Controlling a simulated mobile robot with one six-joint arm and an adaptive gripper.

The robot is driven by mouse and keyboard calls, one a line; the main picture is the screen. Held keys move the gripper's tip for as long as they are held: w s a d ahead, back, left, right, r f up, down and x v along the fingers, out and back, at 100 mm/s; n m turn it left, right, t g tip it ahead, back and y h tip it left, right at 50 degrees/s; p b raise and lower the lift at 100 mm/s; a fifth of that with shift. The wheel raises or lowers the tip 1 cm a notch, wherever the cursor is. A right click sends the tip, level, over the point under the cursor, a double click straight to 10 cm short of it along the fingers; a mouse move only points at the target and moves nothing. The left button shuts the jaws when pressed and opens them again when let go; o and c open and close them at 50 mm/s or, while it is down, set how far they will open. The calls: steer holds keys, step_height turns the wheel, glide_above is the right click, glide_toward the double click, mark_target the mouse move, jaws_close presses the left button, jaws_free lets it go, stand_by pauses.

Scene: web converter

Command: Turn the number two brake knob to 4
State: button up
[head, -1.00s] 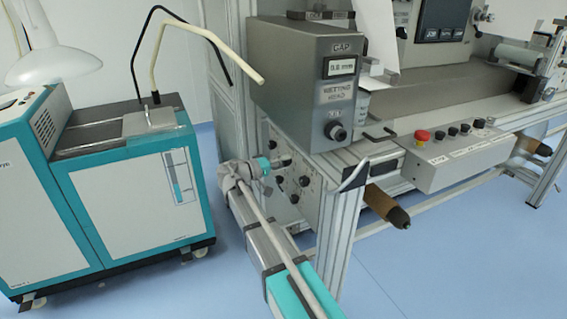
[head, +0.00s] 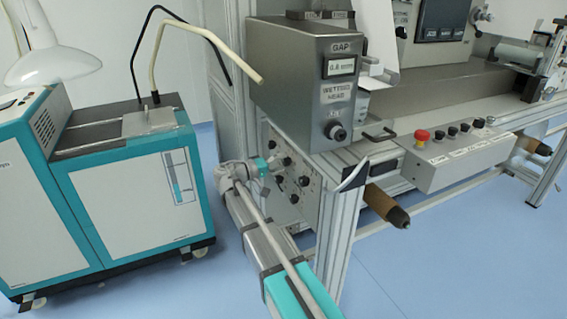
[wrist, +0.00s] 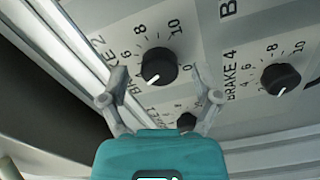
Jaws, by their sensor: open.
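The black knob (wrist: 158,66) that seems to be number two sits on the light panel in the wrist view. The label at its left is partly cut off, ending in 2. Its white mark points to the lower left. The digits 6, 8, 10 and 0 show around it; the digit at the mark is not readable, with my left finger near there. My gripper (wrist: 160,74) is open, its fingertips on either side of this knob in the picture. I cannot tell whether they touch it. In the head view my gripper (head: 274,162) is at the knob panel (head: 305,192).
The BRAKE 4 knob (wrist: 280,78) is to the right, and another knob (wrist: 187,121) is partly hidden below, between the fingers. The wetting head box (head: 305,85) overhangs the panel. A metal frame post (head: 341,235) stands close to the right of my arm.

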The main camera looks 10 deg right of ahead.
steer(key=v, duration=1.1)
stand_by(0.3)
